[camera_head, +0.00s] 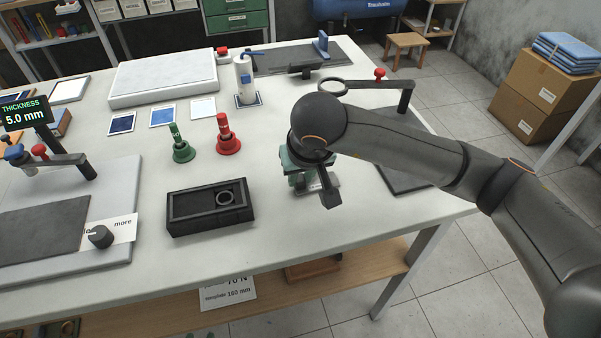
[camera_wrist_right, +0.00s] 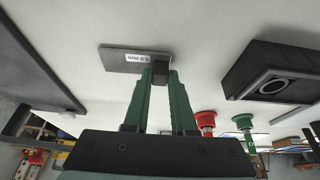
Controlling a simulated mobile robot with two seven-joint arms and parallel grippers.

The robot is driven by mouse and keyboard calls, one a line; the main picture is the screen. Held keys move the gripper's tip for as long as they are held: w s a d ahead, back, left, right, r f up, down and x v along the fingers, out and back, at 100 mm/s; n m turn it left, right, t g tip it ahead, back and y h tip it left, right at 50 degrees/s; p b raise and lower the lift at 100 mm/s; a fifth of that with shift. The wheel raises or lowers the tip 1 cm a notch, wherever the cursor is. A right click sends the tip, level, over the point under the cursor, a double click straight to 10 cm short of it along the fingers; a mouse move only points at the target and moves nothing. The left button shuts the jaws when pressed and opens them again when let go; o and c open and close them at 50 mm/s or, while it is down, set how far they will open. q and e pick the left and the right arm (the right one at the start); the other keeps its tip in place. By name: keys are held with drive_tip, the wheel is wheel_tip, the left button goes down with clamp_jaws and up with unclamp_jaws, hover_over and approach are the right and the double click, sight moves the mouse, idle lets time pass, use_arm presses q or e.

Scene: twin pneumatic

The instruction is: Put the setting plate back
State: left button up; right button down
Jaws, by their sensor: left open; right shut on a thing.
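The setting plate (camera_wrist_right: 125,60) is a small flat grey plate with a white "mm" label that is hard to read. My right gripper (camera_wrist_right: 160,78) has its green fingers shut on a small dark block at the plate's edge. In the head view the right gripper (camera_head: 306,172) is over the front right of the white table, and part of the plate (camera_head: 320,182) shows there. The wrist hides the rest. I cannot tell whether the plate touches the table. My left gripper is not in view.
A black tray (camera_head: 178,226) with a ring stands left of the right gripper. Green (camera_head: 183,151) and red (camera_head: 228,143) handled pieces stand behind it. A dark mat (camera_head: 400,178) with a stand lies to the right. A display (camera_head: 25,114) reads "THICKNESS 5.0 mm" at far left.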

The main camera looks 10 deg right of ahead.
drive_tip(key=shift+f+b, duration=0.2)
drive_tip(key=shift+b, duration=0.1)
drive_tip(key=c, duration=1.1)
unclamp_jaws()
drive_tip(key=o, duration=0.4)
drive_tip(key=shift+c, duration=0.2)
drive_tip(key=shift+r, duration=0.15)
drive_tip(key=shift+r+p, duration=0.25)
drive_tip(key=shift+p, duration=0.25)
drive_tip(key=v, duration=1.1)
drive_tip(key=shift+s+r, duration=0.15)
drive_tip(key=shift+r, duration=0.2)
